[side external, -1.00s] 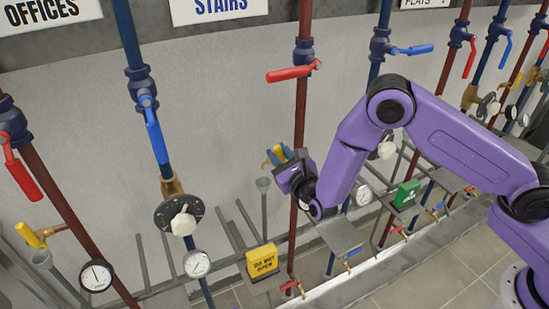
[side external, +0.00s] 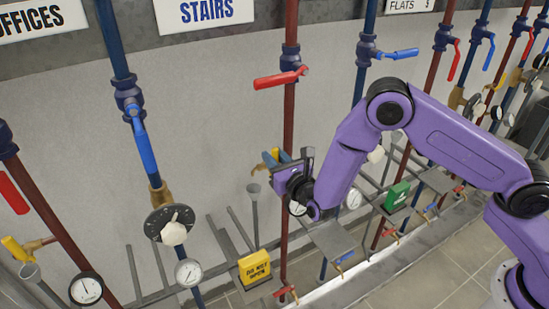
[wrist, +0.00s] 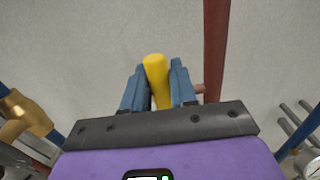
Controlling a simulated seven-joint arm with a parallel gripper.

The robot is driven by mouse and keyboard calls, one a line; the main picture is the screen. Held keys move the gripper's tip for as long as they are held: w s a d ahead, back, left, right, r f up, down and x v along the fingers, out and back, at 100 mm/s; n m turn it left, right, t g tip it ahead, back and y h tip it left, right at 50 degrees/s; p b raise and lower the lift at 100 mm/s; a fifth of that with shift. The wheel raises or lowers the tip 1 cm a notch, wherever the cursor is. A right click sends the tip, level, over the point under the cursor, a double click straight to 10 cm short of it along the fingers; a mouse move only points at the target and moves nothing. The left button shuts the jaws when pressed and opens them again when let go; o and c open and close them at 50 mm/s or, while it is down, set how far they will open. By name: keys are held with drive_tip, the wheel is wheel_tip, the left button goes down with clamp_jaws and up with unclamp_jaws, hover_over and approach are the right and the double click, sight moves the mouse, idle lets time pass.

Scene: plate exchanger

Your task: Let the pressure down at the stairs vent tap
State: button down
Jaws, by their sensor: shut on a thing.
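The STAIRS sign (side external: 205,11) hangs above a blue pipe and a red pipe (side external: 290,120). The vent tap's yellow handle (wrist: 156,72) stands between the blue fingers of my gripper (wrist: 159,88) in the wrist view, with a finger against each side. In the side view my gripper (side external: 275,159) is at the red pipe, shut on that handle. Its fingers hide most of the handle, and a bit of brass tap shows at their left. A grey funnel (side external: 253,190) stands below and left of the fingers.
Above my gripper, a red lever (side external: 280,79) lies across the red pipe. A blue lever (side external: 144,148) hangs along the blue pipe, above a black dial with a white knob (side external: 173,233). A yellow DO NOT OPEN box (side external: 255,268) sits below. A gauge (side external: 297,208) is partly hidden by my gripper.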

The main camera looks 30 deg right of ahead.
drive_tip(key=c, duration=1)
unclamp_jaws()
drive_tip(key=shift+s, duration=0.15)
drive_tip(key=shift+s, duration=8.6)
